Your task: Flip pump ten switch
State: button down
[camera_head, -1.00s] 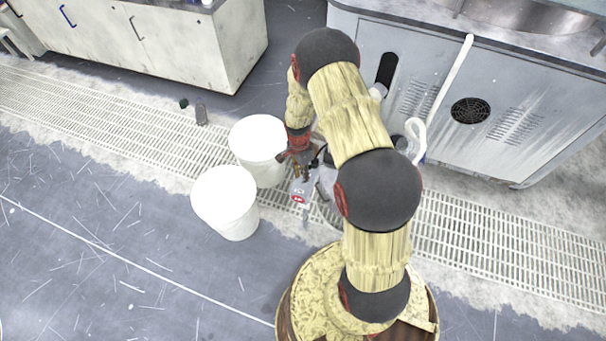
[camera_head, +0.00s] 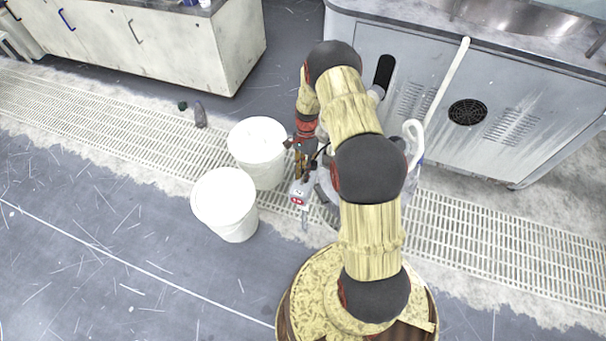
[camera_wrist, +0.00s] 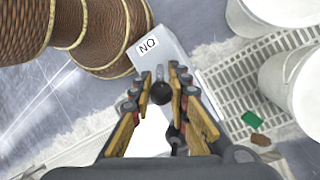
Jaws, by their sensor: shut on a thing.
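A pale grey pump box (camera_head: 301,192) with a red mark on its front stands between the white buckets and my arm in the head view. In the wrist view the box (camera_wrist: 170,50) carries a white label that reads ON from its other side. A switch with a round black knob (camera_wrist: 161,93) shows between my fingertips. My gripper (camera_wrist: 160,82) is shut on this knob, one finger on each side. In the head view my gripper (camera_head: 302,170) is just above the box. The switch's lever and its exact tilt are hard to make out.
Two white buckets (camera_head: 225,205) (camera_head: 258,145) stand close to the left of the box. A grey cabinet (camera_head: 440,110) with a white hose (camera_head: 446,85) is behind on the right. A floor grating (camera_head: 480,230) runs across. Open floor (camera_head: 100,250) lies front left.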

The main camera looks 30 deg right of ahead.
jog(key=c, duration=2)
grip_release()
jog(key=shift+s+d+f, duration=0.1)
jog(key=shift+s+f, duration=0.1)
jog(key=shift+s, duration=0.05)
jog(key=shift+c, duration=0.2)
jog(key=o, duration=0.4)
jog(key=shift+w+r, duration=0.15)
jog(key=shift+w, duration=0.05)
jog(key=shift+c, duration=0.2)
jog(key=v, duration=1.2)
